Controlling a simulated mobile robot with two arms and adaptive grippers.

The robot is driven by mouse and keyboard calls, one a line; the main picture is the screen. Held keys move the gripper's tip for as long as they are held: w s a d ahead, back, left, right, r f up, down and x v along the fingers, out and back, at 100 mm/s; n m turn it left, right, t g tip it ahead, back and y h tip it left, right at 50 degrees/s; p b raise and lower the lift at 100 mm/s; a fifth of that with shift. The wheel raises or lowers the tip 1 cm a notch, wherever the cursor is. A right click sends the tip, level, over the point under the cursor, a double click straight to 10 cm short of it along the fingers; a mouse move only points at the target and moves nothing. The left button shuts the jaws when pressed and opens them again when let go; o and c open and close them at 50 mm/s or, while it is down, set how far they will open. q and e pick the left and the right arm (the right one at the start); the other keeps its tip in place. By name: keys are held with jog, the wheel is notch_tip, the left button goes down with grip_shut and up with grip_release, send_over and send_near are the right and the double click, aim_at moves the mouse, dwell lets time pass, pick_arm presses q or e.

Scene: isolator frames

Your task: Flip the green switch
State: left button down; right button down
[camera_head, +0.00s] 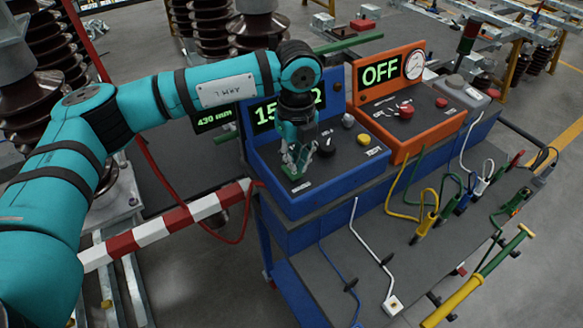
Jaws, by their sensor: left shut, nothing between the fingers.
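The green switch (291,172) is on the left part of the dark top panel of a blue control box (325,190); it is small and partly hidden by my gripper. My left gripper (293,160) points down over it, with the fingertips shut and nothing between them. The tips are right at the switch; I cannot tell whether they touch it or which way it is set. The box's display (266,115) reads "15" at its left, and my arm covers its middle. My right gripper is not in view.
A black knob (326,146), white knob (348,120) and yellow button (363,139) sit on the same panel, close right of the gripper. An orange box (390,105) showing "OFF" adjoins on the right. A red-white barrier (165,226) lies left; cables and clamps cover the lower shelf.

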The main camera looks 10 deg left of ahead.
aim_at(295, 174)
pick_arm(q)
jog(key=shift+f+b, duration=1.2)
jog(key=shift+f, duration=0.15)
dwell(0.7)
jog(key=shift+s, duration=0.1)
jog(key=shift+r+p, duration=0.45)
jog(key=shift+r, duration=0.45)
jog(key=shift+r+p, duration=1.1)
jog(key=shift+r, duration=1.55)
